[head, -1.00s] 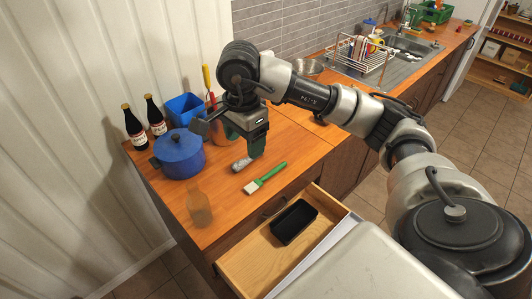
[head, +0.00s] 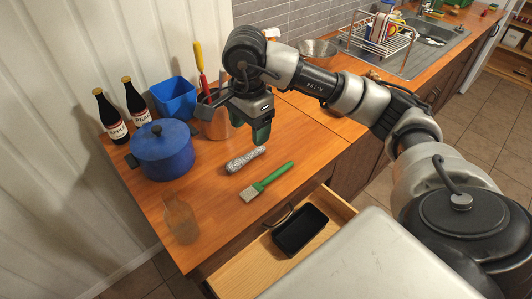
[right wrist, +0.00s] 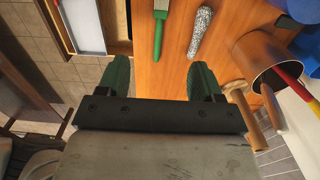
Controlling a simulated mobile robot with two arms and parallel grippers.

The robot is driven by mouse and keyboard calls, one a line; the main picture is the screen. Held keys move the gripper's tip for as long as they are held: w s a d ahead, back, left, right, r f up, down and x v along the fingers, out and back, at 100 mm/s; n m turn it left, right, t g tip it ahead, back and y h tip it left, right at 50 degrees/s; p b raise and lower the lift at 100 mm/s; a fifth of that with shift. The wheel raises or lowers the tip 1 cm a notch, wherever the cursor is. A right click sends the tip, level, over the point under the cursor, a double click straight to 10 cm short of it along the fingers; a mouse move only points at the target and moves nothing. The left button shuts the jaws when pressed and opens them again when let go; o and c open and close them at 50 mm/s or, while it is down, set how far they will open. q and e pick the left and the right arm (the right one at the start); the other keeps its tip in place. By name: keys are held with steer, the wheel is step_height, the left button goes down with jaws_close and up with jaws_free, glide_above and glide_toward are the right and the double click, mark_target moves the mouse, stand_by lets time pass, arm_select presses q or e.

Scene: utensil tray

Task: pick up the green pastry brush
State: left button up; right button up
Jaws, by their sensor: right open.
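The green pastry brush (head: 272,178) lies flat on the wooden counter, its pale bristles toward the front left. In the right wrist view the brush (right wrist: 160,32) is at the top, ahead of the gap between my fingers and apart from them. My right gripper (head: 258,130) is above the counter, behind the brush in the head view. In its wrist view the two green fingers of the gripper (right wrist: 160,78) are spread, with nothing between them. My left gripper is not in view.
A speckled grey object (head: 246,159) lies beside the brush. A metal pot with utensils (head: 215,123) stands close to my gripper. A blue lidded pot (head: 163,152), bottles and a glass jar (head: 180,219) stand left. An open drawer (head: 252,268) holding a black tray (head: 300,230) is in front.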

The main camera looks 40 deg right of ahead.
steer(key=b, duration=1)
glide_toward(253, 190)
step_height(253, 190, down, 3)
steer(key=shift+f+p, duration=0.2)
steer(key=shift+p, duration=0.35)
steer(key=shift+d+f+p, duration=0.1)
steer(key=shift+f+p, duration=0.65)
steer(key=shift+f, duration=2.05)
steer(key=shift+c, duration=0.5)
steer(key=c, duration=0.9)
steer(key=shift+r, duration=0.1)
